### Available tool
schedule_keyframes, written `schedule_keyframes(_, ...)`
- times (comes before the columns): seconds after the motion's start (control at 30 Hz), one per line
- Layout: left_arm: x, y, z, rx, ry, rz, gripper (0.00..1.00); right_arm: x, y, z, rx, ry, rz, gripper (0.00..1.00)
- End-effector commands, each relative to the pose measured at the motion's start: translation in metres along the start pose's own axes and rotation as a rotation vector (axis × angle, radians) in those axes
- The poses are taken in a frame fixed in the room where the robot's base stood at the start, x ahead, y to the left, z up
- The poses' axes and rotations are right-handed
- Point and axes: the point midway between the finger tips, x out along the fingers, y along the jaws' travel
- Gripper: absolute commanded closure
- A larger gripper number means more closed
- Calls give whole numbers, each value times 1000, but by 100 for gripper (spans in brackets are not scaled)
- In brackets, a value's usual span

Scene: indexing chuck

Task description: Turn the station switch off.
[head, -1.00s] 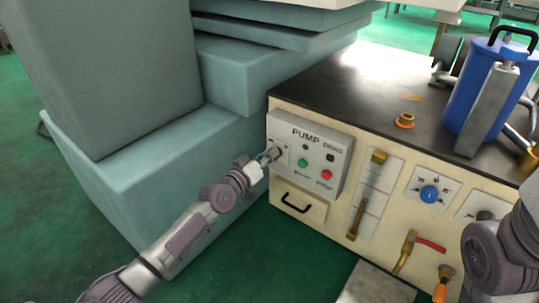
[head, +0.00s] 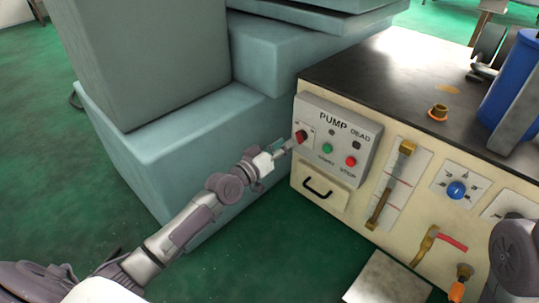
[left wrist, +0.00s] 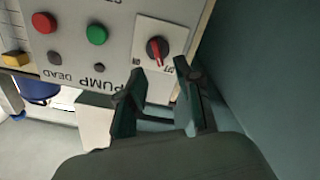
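The station switch is a red rotary knob (head: 300,136) on a white plate at the left end of the grey PUMP panel (head: 340,140). In the left wrist view the knob (left wrist: 157,50) has a dark base and a red bar, upright in the picture with a slight tilt. My right gripper is out of view.
The panel also has a green button (head: 327,148), a red button (head: 351,161) and dark small parts. Below is a drawer with a black handle (head: 318,188). Large teal blocks (head: 180,155) stand close on the left. A blue knob (head: 456,190) is further right.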

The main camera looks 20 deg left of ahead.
Motion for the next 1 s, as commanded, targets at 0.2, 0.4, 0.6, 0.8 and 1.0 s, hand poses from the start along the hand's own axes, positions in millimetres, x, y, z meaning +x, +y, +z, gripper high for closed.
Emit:
schedule_keyframes(0.2, -46, -1, 1, 2, -2, -1, 66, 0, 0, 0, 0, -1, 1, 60)
schedule_keyframes(0.4, -67, 0, 0, 0, -1, -1, 66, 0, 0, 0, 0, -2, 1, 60)
schedule_keyframes(0.6, -71, 0, 0, -1, 0, 0, 66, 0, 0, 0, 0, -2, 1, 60)
schedule_keyframes(0.8, -70, 0, 0, -1, 0, 0, 66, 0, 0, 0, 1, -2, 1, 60)
schedule_keyframes(1.0, -71, 4, -2, 2, 8, 4, 66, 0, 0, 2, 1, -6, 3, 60)
